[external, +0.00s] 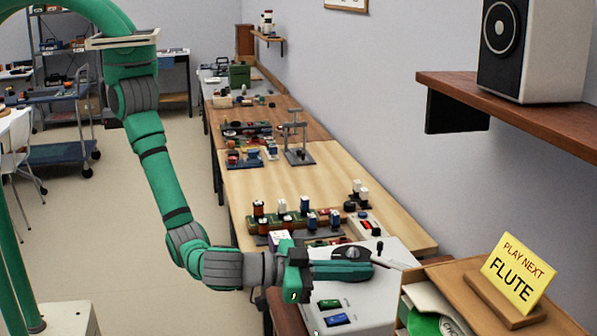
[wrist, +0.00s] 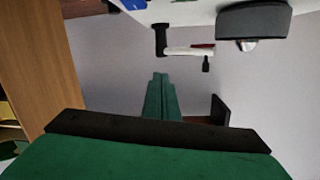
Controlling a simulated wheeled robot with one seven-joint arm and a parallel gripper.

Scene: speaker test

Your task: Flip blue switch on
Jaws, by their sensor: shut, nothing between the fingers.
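The blue switch (external: 337,320) sits on the sloping front of a pale grey box (external: 385,290), just below a green switch (external: 329,303). Its on or off position is too small to tell. My gripper (external: 368,270) is shut and empty. It reaches across the box's upper part, above and to the right of the blue switch in the external view, and appears apart from it. In the wrist view the shut fingers (wrist: 161,80) point toward a grey wall. A blue patch (wrist: 133,4), possibly the blue switch, is cut by the top edge.
A black-knobbed lever (external: 378,247) and a dark dial (external: 352,252) stand close to my gripper. A wooden stand with a yellow "FLUTE" card (external: 518,268) is at right. A speaker (external: 530,50) stands on a wall shelf (external: 520,115). Benches with small parts run behind.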

